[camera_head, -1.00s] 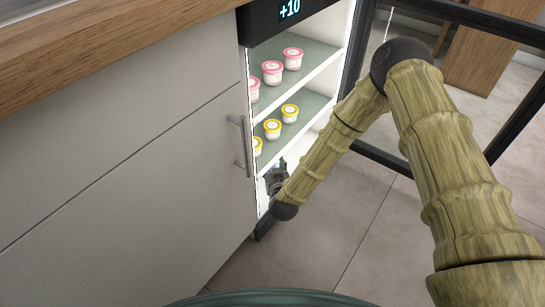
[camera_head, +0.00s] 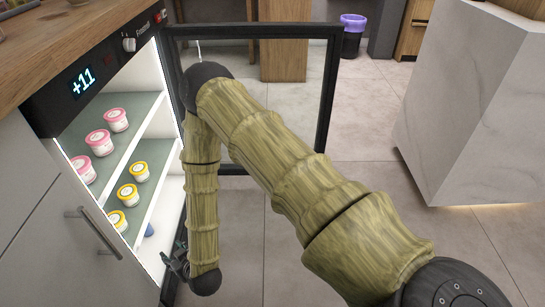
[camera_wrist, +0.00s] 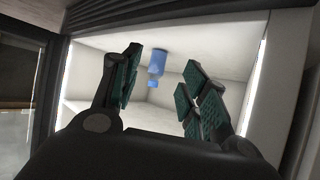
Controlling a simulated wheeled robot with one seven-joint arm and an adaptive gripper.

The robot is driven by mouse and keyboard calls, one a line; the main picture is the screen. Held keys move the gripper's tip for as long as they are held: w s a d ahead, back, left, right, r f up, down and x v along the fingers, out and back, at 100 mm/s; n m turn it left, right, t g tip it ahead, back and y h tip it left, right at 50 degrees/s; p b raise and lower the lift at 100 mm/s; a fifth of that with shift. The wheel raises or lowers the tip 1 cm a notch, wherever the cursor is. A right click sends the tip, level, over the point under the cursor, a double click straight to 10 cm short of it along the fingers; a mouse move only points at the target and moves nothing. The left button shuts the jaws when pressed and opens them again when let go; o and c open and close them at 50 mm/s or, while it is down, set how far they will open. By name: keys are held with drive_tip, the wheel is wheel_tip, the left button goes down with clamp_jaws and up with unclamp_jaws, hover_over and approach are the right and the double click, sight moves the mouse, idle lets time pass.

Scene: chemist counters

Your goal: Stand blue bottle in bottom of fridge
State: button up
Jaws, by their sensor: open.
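The blue bottle (camera_wrist: 157,62) shows between my fingers in the wrist view, apart from both and deeper inside the fridge. Its wide end meets the pale surface at the top of that picture, which looks upside down, so it appears to stand upright on the fridge bottom. A small blue part of it (camera_head: 149,230) shows below the lower shelf in the head view. My gripper (camera_head: 172,258) is at the fridge's low opening; it is open and empty, with its green-padded fingers (camera_wrist: 163,88) spread. The lit fridge (camera_head: 152,262) stands open at the left.
Pink-lidded cups (camera_head: 115,120) fill the upper shelf, and yellow-lidded cups (camera_head: 140,172) the lower one. The open glass door (camera_head: 328,95) stands behind my arm. A grey drawer with a handle (camera_head: 93,232) adjoins the fridge. A marble island (camera_head: 480,130) is at right; the floor between is clear.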

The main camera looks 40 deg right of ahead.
drive_tip(key=s+d+f+g, duration=0.1)
drive_tip(key=s+d+g, duration=0.3)
drive_tip(key=s, duration=0.7)
drive_tip(key=s+d+f+m+g+h, duration=0.1)
drive_tip(key=s+d+f+g, duration=0.1)
drive_tip(key=s+d, duration=0.6)
drive_tip(key=s+d+f+m+g+h, duration=0.1)
drive_tip(key=s+d+g, duration=0.4)
drive_tip(key=s, duration=0.9)
drive_tip(key=shift+d+f+g, duration=0.3)
drive_tip(key=shift+d+f, duration=0.2)
drive_tip(key=shift+d, duration=0.6)
drive_tip(key=shift+s, duration=0.1)
